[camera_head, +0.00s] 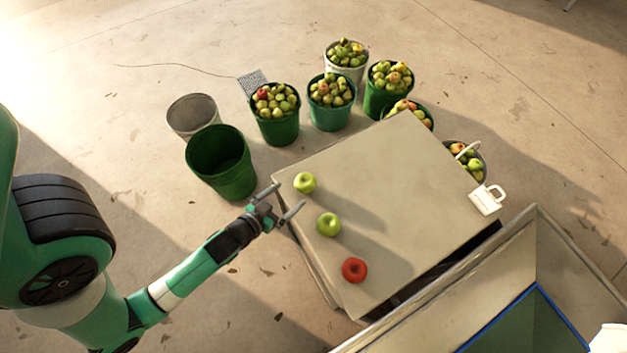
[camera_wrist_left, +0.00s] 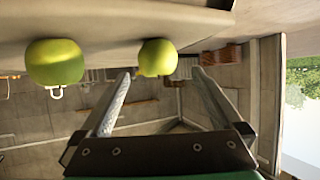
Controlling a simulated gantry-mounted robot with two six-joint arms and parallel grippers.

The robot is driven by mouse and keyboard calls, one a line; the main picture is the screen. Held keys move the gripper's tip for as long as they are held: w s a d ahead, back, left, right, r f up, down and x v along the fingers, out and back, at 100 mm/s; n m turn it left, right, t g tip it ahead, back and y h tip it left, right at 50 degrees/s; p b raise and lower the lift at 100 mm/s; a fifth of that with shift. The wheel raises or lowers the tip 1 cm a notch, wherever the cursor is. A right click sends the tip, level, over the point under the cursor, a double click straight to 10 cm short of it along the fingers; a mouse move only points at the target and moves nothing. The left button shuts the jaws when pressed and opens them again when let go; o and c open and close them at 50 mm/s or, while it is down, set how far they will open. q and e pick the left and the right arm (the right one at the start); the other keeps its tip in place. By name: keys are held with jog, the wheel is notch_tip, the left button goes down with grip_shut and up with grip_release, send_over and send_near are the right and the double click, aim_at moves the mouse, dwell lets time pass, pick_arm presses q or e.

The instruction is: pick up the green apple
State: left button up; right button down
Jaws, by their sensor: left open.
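Two green apples sit on the pale tabletop: one (camera_head: 304,182) near its left corner, the other (camera_head: 328,224) a little lower in the head view. My left gripper (camera_head: 291,196) is open and empty at the table's left edge, with its fingertips pointing toward the apples. In the left wrist view the picture looks upside down. One green apple (camera_wrist_left: 157,57) shows between and beyond the open fingers (camera_wrist_left: 160,75), and another (camera_wrist_left: 55,62) shows left of them. Neither apple is between the jaws. My right gripper is not in view.
A red apple (camera_head: 353,270) sits on the table (camera_head: 400,170) near its lower edge. A white jug-like thing (camera_head: 486,199) is at the right corner. Several apple-filled buckets (camera_head: 277,130) stand behind, with empty buckets (camera_head: 222,175) at left. A metal-walled trailer (camera_head: 440,290) borders the lower right.

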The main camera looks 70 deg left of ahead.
aim_at(298, 187)
pick_arm(q)
jog(key=shift+w+a+r, duration=0.1)
jog(key=shift+w+r, duration=0.1)
jog(key=shift+w, duration=0.1)
jog(key=b+x, duration=0.1)
jog(key=x, duration=0.5)
jog(key=shift+w, duration=0.2)
jog(key=shift+w+a+f, duration=0.1)
jog(key=shift+f, duration=0.1)
jog(key=b+x, duration=0.1)
jog(key=x, duration=0.3)
jog(key=shift+w+a+f+b, duration=0.1)
jog(key=shift+w+f+b, duration=0.1)
jog(key=shift+w+b, duration=0.2)
jog(key=c, duration=1.3)
